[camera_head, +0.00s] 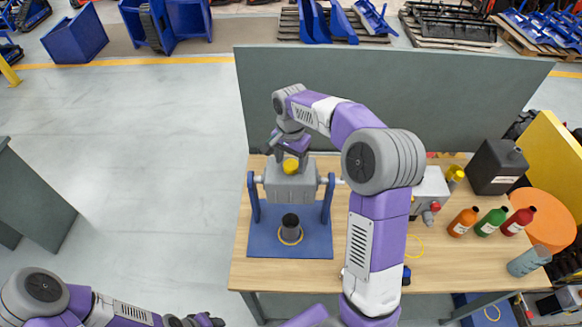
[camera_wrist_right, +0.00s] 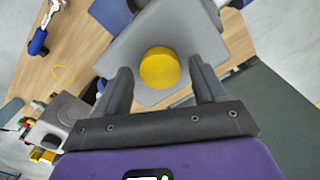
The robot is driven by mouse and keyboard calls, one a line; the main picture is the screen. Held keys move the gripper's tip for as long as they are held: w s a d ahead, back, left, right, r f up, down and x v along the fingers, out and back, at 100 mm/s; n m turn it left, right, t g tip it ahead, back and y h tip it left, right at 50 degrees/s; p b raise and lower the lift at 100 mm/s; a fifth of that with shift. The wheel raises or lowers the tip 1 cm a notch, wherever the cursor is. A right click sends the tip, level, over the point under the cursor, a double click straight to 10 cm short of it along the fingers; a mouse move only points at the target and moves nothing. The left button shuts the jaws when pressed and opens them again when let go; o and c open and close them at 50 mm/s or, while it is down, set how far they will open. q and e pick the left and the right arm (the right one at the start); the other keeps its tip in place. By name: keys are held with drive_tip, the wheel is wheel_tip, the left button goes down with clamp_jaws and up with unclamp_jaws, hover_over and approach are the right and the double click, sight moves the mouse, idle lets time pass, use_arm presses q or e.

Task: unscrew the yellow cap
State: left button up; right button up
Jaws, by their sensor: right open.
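The yellow cap (camera_head: 291,166) sits on top of a grey box-shaped tank (camera_head: 290,188) held between the posts of a blue stand (camera_head: 255,205). In the right wrist view the round cap (camera_wrist_right: 160,68) lies on the tank's grey face (camera_wrist_right: 150,97), between and beyond the fingertips. My right gripper (camera_wrist_right: 158,78) is open, with one finger on each side of the cap and visible gaps to it. In the head view it is above and behind the cap, its fingers partly hidden. My left arm is at the lower left; its gripper (camera_head: 205,321) is cut by the frame edge.
A dark cup (camera_head: 290,228) stands on the blue base below the tank. Right on the wooden table (camera_head: 440,265) are a grey device (camera_head: 428,190), a black canister (camera_head: 495,167) and orange, green and red bottles (camera_head: 491,221). A grey panel (camera_head: 430,100) rises behind the table.

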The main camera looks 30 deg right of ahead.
drive_tip(key=c, duration=0.7)
drive_tip(key=shift+r+n+p, duration=0.1)
drive_tip(key=shift+n+p, duration=0.4)
drive_tip(key=shift+n, duration=0.6)
drive_tip(key=n+p, duration=0.1)
drive_tip(key=n, duration=0.4)
drive_tip(key=shift+p, duration=0.4)
drive_tip(key=shift+n, duration=1.3)
drive_tip(key=shift+p, duration=0.3)
